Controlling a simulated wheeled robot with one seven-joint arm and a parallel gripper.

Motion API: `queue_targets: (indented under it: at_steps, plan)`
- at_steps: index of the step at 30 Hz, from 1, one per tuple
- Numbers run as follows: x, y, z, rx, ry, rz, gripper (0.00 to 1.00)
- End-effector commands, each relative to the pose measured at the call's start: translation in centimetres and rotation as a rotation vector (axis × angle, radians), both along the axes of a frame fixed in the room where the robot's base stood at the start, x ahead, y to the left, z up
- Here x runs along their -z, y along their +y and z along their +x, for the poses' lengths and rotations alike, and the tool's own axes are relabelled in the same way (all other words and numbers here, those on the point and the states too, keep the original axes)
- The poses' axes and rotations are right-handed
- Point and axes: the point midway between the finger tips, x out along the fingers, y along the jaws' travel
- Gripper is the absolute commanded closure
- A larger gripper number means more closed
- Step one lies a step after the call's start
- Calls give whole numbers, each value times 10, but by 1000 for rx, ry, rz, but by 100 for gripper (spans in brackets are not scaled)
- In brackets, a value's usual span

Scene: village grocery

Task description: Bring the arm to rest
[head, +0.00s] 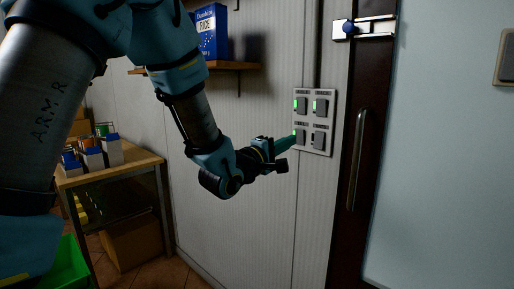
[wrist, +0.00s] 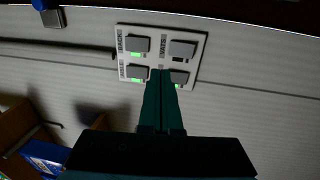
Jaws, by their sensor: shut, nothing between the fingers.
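My arm reaches across the head view to a pale switch panel (head: 329,126) on the wall, left of the door. My gripper (head: 291,140) has green fingers, shut and empty, with the tips by the panel's lower left switch. In the wrist view the fingers of my gripper (wrist: 162,76) end between the two nearer switches of the panel (wrist: 200,37). Whether they touch it I cannot tell. The panel has several grey rocker switches. Three green lights show in the wrist view; the light by the upper right switch (wrist: 183,48) there is dark.
A dark door frame with a long handle (head: 357,160) and a latch (head: 364,28) stands right of the panel. A wall shelf (head: 232,66) holds a blue rice box (head: 212,32). A wooden table (head: 125,171) with small boxes stands left, near a green crate (head: 68,268).

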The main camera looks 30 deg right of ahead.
Motion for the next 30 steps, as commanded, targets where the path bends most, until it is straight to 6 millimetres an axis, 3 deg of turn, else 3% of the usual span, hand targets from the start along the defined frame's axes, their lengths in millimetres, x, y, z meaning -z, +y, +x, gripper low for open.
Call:
queue_targets:
  at_steps: [8,11,13,18,22,26,30]
  plan:
    - [3,6,10,-28,-17,29,100]
    - [15,27,37,-112,-71,131,100]
    - [29,55,66,-197,-125,251,100]
    - [74,152,128,-371,-234,643,100]
    - [106,240,148,-418,-257,953,100]
    - [135,330,142,-379,-228,1250,100]
    - [160,418,106,-235,-141,1509,100]
